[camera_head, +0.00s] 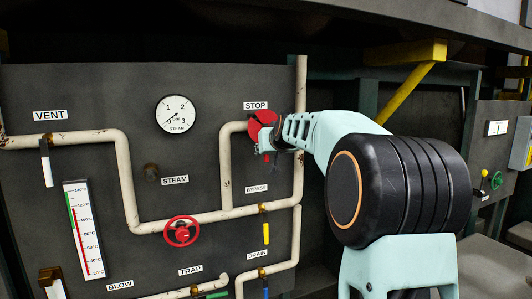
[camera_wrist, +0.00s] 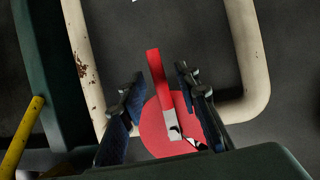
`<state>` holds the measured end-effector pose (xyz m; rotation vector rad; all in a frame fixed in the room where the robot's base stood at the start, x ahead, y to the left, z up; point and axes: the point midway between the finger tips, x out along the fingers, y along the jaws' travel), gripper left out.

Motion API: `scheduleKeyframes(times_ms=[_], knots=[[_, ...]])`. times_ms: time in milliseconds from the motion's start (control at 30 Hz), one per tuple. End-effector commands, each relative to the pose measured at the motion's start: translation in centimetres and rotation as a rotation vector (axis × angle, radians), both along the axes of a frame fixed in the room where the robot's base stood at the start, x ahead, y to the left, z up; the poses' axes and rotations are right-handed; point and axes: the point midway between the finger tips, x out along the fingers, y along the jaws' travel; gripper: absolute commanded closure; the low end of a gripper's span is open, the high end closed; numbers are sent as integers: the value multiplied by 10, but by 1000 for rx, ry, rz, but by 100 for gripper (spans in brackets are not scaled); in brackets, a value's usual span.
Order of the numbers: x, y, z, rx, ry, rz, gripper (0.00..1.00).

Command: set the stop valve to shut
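The stop valve (camera_head: 254,128) is red and sits on a cream pipe under the STOP label (camera_head: 255,105) in the head view, partly hidden by my gripper (camera_head: 268,136). In the wrist view it shows as a red disc (camera_wrist: 152,130) with a red lever (camera_wrist: 156,68) that has a grey and white part near the disc. The lever points up and slightly left in that view. My gripper (camera_wrist: 160,80) has its two dark fingers apart, one on each side of the lever, with gaps visible on both sides.
Cream pipes (camera_wrist: 250,60) run on both sides of the valve. A red steam handwheel (camera_head: 181,231), a yellow bypass handle (camera_head: 266,234), a steam gauge (camera_head: 176,114) and a thermometer (camera_head: 83,229) are on the panel. A yellow brace (camera_head: 408,95) stands behind my arm.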

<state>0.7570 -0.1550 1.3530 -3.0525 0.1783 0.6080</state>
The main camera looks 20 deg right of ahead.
Motion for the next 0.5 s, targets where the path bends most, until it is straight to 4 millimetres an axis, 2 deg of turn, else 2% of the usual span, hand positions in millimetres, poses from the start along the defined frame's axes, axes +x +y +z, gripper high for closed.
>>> scheduleKeyframes(times_ms=[300, 500], knots=[[-54, 5, 23, -2, -2, -4, 70], [-78, 8, 32, -2, 1, -1, 70]])
